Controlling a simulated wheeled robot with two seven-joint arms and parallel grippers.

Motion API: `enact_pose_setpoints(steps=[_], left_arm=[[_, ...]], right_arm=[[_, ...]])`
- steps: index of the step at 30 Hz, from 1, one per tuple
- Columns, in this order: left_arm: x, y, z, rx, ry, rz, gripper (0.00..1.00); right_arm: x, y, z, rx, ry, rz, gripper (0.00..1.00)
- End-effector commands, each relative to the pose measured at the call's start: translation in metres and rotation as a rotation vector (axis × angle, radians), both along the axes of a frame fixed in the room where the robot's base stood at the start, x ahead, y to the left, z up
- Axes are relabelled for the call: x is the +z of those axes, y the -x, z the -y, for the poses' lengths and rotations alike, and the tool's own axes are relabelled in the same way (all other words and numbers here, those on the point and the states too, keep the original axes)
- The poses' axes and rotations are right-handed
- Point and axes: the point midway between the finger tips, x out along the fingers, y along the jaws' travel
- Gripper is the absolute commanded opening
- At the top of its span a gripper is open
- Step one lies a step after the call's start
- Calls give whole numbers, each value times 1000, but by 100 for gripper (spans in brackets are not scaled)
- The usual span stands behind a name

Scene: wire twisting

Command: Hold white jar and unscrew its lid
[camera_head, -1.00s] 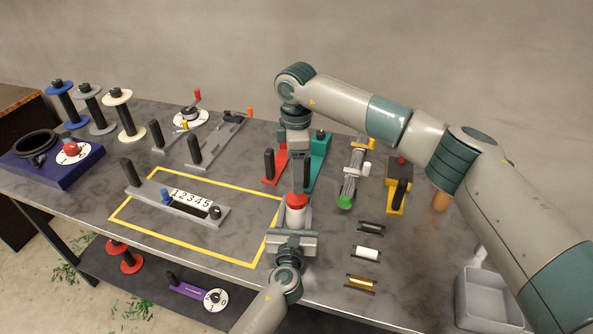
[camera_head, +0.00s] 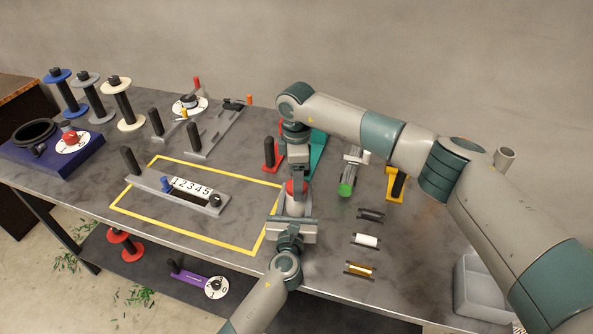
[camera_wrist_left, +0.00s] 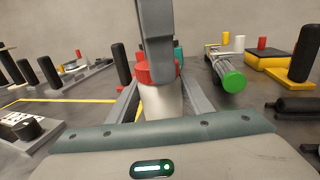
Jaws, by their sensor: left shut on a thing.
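The white jar (camera_head: 297,207) with its red lid (camera_head: 291,187) stands upright in front of the right arm's wrist. My left gripper (camera_wrist_left: 160,104) comes in from the front and is shut around the jar's body, one finger on each side. The jar (camera_wrist_left: 162,103) and red lid (camera_wrist_left: 142,73) also show in the left wrist view. My right gripper (camera_head: 298,190) points straight down at the lid. In the left wrist view one of its fingers overlaps the lid's near side; the other finger is hidden, so its grip is unclear.
Small spools (camera_head: 366,240) lie to the right. A numbered bar (camera_head: 190,190) lies inside a yellow outline (camera_head: 225,243) on the left. A grey bin (camera_head: 480,295) is at front right.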

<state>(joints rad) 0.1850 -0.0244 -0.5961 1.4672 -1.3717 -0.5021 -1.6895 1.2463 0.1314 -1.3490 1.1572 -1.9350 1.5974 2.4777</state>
Motion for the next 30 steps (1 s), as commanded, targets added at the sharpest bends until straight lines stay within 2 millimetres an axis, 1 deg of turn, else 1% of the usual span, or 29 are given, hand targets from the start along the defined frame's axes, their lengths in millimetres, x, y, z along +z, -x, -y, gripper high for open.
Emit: enact_pose_setpoints(steps=[3,11,12,17,18,25,28,30], left_arm=[[0,0,0,0,0,-1,0],[0,0,0,0,0,-1,0],[0,0,0,0,0,-1,0],[0,0,0,0,0,-1,0],[0,0,0,0,0,-1,0],[0,0,0,0,0,-1,0],[0,0,0,-1,0,-1,0],[0,0,0,-1,0,-1,0]], right_arm=[[-5,0,0,0,0,0,59],[-6,0,0,0,1,1,59],[-6,0,0,0,1,1,56],[-6,0,0,0,1,1,18],[-6,0,0,0,0,1,16],[-5,0,0,19,1,1,16],[-5,0,0,85,1,1,16],[-5,-1,0,163,2,1,16]])
